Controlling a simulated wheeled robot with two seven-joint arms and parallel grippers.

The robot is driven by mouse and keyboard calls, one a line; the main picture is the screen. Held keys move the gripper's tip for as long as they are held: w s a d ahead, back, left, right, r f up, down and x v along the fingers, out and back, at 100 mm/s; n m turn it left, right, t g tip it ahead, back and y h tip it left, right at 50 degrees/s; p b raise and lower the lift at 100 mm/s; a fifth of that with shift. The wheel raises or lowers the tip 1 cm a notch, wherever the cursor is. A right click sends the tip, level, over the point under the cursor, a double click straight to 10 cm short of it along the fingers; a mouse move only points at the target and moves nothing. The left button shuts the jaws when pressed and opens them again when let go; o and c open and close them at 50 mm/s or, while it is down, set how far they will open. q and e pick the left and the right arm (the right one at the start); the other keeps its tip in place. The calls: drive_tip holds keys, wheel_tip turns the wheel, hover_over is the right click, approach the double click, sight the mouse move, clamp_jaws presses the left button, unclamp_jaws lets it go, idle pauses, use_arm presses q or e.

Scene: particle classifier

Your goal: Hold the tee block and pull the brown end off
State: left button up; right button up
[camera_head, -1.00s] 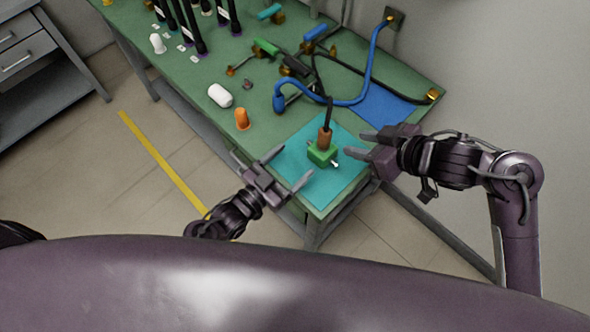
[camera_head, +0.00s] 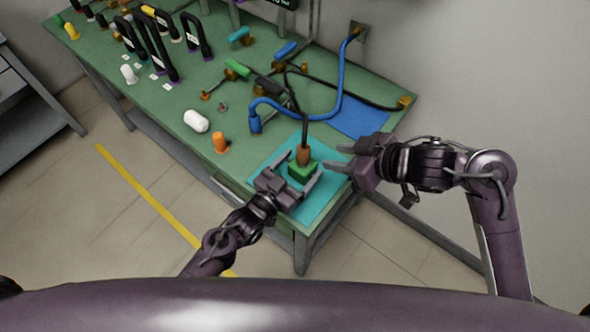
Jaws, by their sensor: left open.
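The green tee block (camera_head: 302,173) sits on the teal mat (camera_head: 322,196) near the table's front right corner. Its brown end (camera_head: 304,155) points up, with a dark cable rising from it. My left gripper (camera_head: 301,164) is open, with one finger on each side of the block; I cannot tell whether they touch it. Its palm hides part of the mat. My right gripper (camera_head: 331,158) is to the right of the block, with its fingers apart, pointing left and empty.
An orange cap (camera_head: 220,142) and a white cylinder (camera_head: 196,121) stand left of the mat. A blue cable (camera_head: 335,93) and a blue mat (camera_head: 359,119) lie behind. Black handles (camera_head: 152,50) stand at the far left. The wall is close on the right.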

use_arm(q)
drive_tip(key=c, duration=1.6)
drive_tip(key=shift+o, duration=0.2)
